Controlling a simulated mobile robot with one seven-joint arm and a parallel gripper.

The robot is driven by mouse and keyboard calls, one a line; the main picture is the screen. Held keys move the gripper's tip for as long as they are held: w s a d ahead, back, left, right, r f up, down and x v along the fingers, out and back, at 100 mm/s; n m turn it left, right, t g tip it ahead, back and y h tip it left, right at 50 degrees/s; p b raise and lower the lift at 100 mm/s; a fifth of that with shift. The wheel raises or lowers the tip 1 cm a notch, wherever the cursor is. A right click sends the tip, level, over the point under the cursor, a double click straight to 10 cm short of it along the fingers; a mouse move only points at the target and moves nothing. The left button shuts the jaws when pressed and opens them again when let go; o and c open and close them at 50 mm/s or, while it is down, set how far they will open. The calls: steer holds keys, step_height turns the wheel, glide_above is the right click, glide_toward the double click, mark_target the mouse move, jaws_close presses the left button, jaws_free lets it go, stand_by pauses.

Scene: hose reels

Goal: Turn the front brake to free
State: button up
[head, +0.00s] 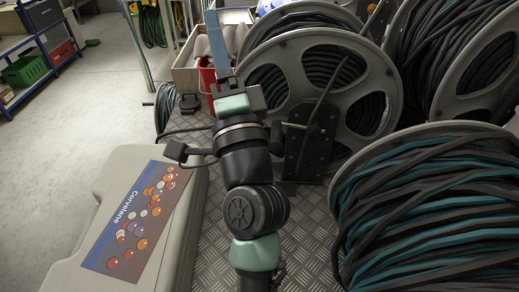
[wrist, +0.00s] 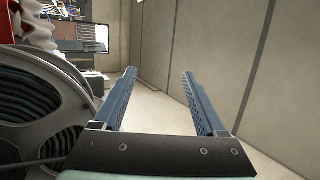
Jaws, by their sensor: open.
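My gripper (head: 217,40) is raised at the upper middle of the head view. In the wrist view its two blue fingers (wrist: 159,73) are wide apart with nothing between them. To its right stands a grey hose reel (head: 378,72) wound with dark hose. A dark upright plate (head: 303,158) stands before that reel, with a slanting black lever (head: 325,88) at it, likely the front brake. My gripper is apart from the lever. The lever's setting cannot be told. The reel's rim also shows at the left of the wrist view (wrist: 72,112).
More reels of black and teal hose (head: 440,215) crowd the right. A grey case (head: 185,235) with a printed label lies at lower left. A red bucket (head: 207,85) and a box (head: 186,75) stand behind my arm. Open floor (head: 95,90) lies left.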

steer(key=w+d+f+m+g+h+b, duration=0.1)
steer(key=f+m, duration=0.6)
steer(key=f, duration=0.7)
steer(key=w+d+f+m+g+h+b, duration=0.1)
steer(key=d+f+m+g+h+b, duration=0.1)
steer(key=f+m, duration=0.6)
steer(key=w+d+f+m+g+h+b, duration=0.1)
steer(key=f+m+b, duration=0.4)
steer(key=f, duration=1.6)
steer(key=shift+d+f+m+g+h+b, duration=0.2)
steer(key=shift+d+m+h, duration=0.25)
steer(key=shift+m+h, duration=0.25)
steer(key=shift+d+f+m+g+h+b, duration=0.2)
steer(key=shift+d+m+h, duration=0.2)
steer(key=shift+m+h, duration=0.25)
steer(key=w+b, duration=0.3)
steer(key=w, duration=0.8)
steer(key=shift+w+f+b, duration=0.1)
steer(key=shift+w+b, duration=0.15)
steer(key=shift+b, duration=0.05)
steer(key=shift+w+b, duration=0.3)
steer(key=shift+w, duration=0.45)
jaws_close()
